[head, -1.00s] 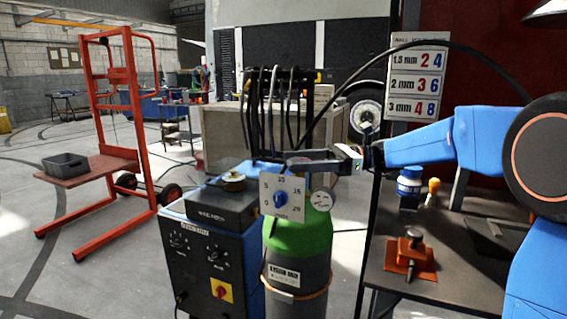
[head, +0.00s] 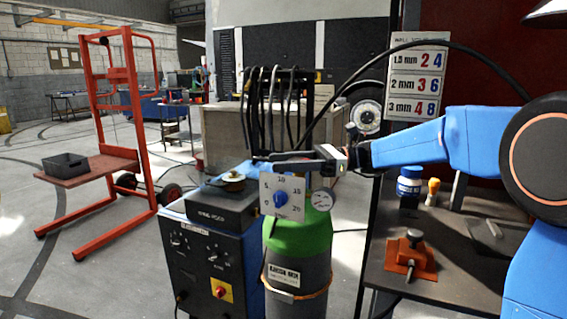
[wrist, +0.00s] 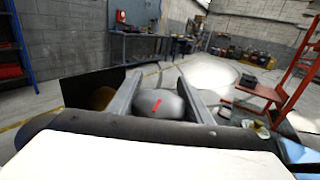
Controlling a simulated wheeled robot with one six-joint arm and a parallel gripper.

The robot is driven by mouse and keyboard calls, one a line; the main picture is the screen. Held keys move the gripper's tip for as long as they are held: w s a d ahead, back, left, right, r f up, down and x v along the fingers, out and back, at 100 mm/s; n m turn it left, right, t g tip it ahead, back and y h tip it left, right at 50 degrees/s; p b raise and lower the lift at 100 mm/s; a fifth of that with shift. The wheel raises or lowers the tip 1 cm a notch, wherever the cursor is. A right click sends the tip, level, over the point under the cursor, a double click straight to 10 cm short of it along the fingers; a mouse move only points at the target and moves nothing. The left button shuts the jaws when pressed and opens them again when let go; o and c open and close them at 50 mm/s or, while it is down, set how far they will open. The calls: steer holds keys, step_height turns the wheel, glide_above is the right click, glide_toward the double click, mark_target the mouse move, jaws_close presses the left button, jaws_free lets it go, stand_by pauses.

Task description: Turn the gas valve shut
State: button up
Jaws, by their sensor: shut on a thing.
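The gas cylinder has a green shoulder (head: 300,238) and a grey body, and stands beside the blue welding machine (head: 205,250). A white dial plate (head: 270,208) with a blue knob (head: 281,198) and a small round gauge (head: 322,201) are at its top. My gripper (head: 268,158) is just above the dial plate, reaching in from the right. In the wrist view, a rounded grey valve knob (wrist: 160,105) with a red mark sits between my two fingers (wrist: 158,98), which are shut on it. The knob is hidden in the head view.
Black cables (head: 275,110) hang just behind my gripper. A bench (head: 450,270) with an orange clamp (head: 408,255) and a blue jar (head: 409,187) stands at right. Open floor lies left, around a red trolley (head: 90,230).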

steer(key=shift+t, duration=0.3)
steer(key=shift+w+m+t, duration=0.35)
steer(key=shift+m+t, duration=0.7)
steer(key=shift+t, duration=0.45)
steer(key=shift+w+m+t, duration=0.4)
steer(key=shift+m+t, duration=0.6)
steer(key=shift+t, duration=0.5)
steer(key=shift+w+m+t, duration=0.35)
steer(key=shift+m+t, duration=0.7)
steer(key=shift+t, duration=0.45)
steer(key=o, duration=1.1)
steer(key=shift+c, duration=0.2)
steer(key=shift+d, duration=0.15)
steer(key=v, duration=1.7)
steer(key=shift+r, duration=0.35)
